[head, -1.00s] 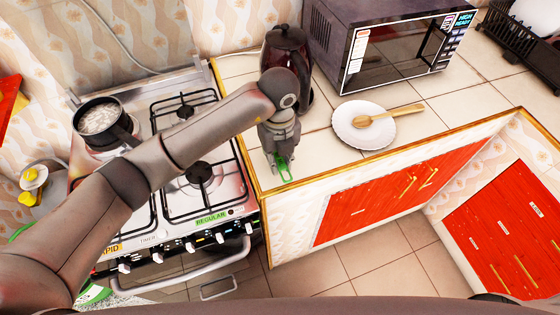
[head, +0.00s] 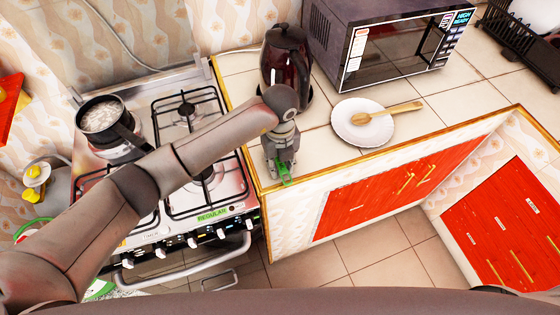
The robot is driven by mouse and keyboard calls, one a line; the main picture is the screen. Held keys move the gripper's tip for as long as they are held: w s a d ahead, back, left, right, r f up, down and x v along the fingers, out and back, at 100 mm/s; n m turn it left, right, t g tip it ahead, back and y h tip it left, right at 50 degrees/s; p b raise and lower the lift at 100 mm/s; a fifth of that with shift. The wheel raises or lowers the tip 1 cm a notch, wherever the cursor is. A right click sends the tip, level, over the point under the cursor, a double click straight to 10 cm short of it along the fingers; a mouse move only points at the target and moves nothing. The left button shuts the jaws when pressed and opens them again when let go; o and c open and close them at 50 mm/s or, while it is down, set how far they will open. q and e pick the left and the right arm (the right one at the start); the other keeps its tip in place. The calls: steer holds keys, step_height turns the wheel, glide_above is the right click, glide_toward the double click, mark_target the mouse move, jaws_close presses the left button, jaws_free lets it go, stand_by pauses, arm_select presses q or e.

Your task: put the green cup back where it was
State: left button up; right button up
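A small bright green piece (head: 285,180) shows at the fingertips of my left gripper (head: 283,172), at the front left corner of the tiled counter. It may be the green cup. The gripper hides most of it, so its shape and whether it touches the counter are unclear. My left gripper points down over this corner, with its fingers around or beside the green piece. I cannot tell whether they grip it. My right gripper is not in view.
A dark red kettle (head: 286,62) stands close behind my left gripper. A white plate with a wooden spoon (head: 385,112) lies to the right, before the microwave (head: 400,50). The gas stove (head: 190,110) is left, with a pot (head: 102,118). Counter (head: 440,115) right of the plate is clear.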

arm_select(q)
steer(key=shift+o, duration=0.5)
steer(key=shift+r, duration=0.5)
step_height(320, 180, up, 11)
steer(key=b, duration=0.3)
steer(key=shift+r, duration=0.2)
